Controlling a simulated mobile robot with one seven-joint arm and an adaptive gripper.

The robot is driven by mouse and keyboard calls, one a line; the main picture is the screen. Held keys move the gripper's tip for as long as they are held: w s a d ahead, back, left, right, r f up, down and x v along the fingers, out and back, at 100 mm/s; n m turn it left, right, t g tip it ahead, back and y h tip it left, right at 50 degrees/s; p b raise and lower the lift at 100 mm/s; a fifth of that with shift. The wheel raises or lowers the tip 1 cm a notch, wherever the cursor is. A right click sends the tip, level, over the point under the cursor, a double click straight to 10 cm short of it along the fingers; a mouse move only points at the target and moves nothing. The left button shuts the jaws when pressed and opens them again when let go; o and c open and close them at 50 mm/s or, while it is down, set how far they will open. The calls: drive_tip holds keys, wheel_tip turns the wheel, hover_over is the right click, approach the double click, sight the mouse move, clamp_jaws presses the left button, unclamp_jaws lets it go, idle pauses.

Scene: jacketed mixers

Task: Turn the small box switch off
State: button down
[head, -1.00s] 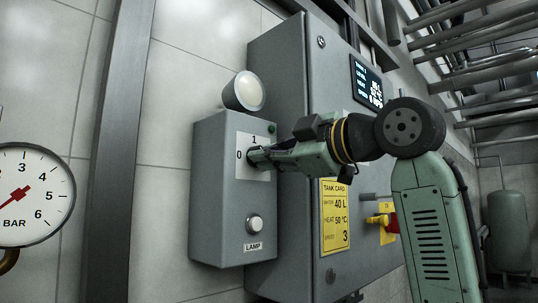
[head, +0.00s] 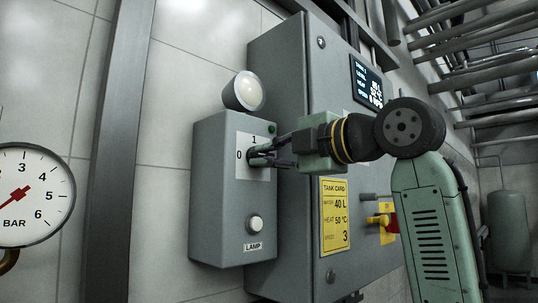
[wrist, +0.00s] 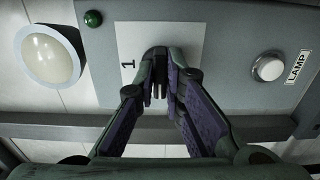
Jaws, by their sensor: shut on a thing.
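The small grey box (head: 207,190) hangs on the tiled wall in the head view, with a white plate (head: 243,172) marked 0 at the left and 1 at the top. My gripper (head: 258,155) reaches in from the right, with its fingertips at the middle of this plate. In the wrist view my gripper (wrist: 158,85) is shut on the dark switch knob (wrist: 160,53), in front of the white plate (wrist: 190,42). The 1 shows beside the knob. The fingers cover much of the knob, so its pointing direction cannot be told.
A round lamp (head: 244,92) sits atop the box, and a push button (head: 255,223) above a LAMP label is low on it. A green indicator (head: 272,129) is near the top. A large grey cabinet (head: 285,90) stands close at right; a pressure gauge (head: 35,195) is at left.

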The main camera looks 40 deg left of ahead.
idle(0.4)
drive_tip(key=c, duration=1.7)
unclamp_jaws()
drive_tip(key=d, duration=0.8)
drive_tip(key=s+d, duration=0.1)
drive_tip(key=d, duration=0.3)
